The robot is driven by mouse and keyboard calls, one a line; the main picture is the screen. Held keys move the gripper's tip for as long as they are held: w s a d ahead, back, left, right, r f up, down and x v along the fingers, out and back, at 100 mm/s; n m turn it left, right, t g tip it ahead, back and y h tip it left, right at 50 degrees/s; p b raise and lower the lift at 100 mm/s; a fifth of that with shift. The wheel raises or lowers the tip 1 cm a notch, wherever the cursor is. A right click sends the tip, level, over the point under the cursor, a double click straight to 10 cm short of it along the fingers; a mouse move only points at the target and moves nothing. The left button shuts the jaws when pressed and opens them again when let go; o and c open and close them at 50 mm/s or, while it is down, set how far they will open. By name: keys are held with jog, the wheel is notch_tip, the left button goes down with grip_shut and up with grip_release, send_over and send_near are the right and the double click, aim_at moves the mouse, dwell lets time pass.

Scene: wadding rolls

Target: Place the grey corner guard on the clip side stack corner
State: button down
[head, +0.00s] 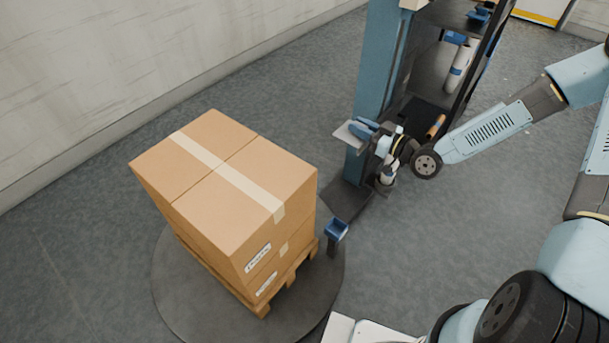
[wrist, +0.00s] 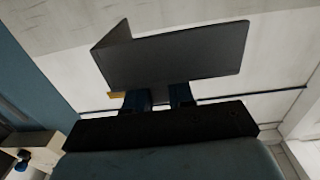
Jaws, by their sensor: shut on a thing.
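My gripper (head: 363,128) is shut on the grey corner guard (head: 349,134), in front of the blue column and to the right of the stack in the head view. In the wrist view the guard (wrist: 180,57) is an angled grey plate with a bend near its left end, held between the blue fingertips (wrist: 158,98). The stack of brown cartons (head: 225,160) stands on a wooden pallet, its top taped. A small blue clip-like part (head: 336,229) sits on a short post beside the stack's right side. The guard is apart from the stack.
The pallet (head: 262,309) rests on a round dark turntable (head: 172,285). The tall blue column (head: 377,65) with dark shelving stands behind my gripper, holding a white roll (head: 459,65). A pale wall runs along the left. Grey floor lies open between stack and wall.

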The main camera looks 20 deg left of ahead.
jog(key=s+a+f, duration=0.4)
jog(key=s+a, duration=0.1)
jog(key=a, duration=0.4)
send_over(309, 168)
jog(key=d, duration=0.1)
jog(key=f, duration=0.4)
jog(key=shift+w+f, duration=0.2)
jog(key=shift+f, duration=0.05)
jog(key=shift+s+a+f, duration=0.25)
jog(key=shift+a+f, duration=0.1)
jog(key=shift+f, duration=0.15)
jog(key=shift+a+f, duration=0.1)
jog(key=shift+f, duration=1.5)
jog(key=c, duration=1)
grip_release()
jog(key=shift+f, duration=0.1)
jog(key=v, duration=1.2)
jog(key=shift+w, duration=0.1)
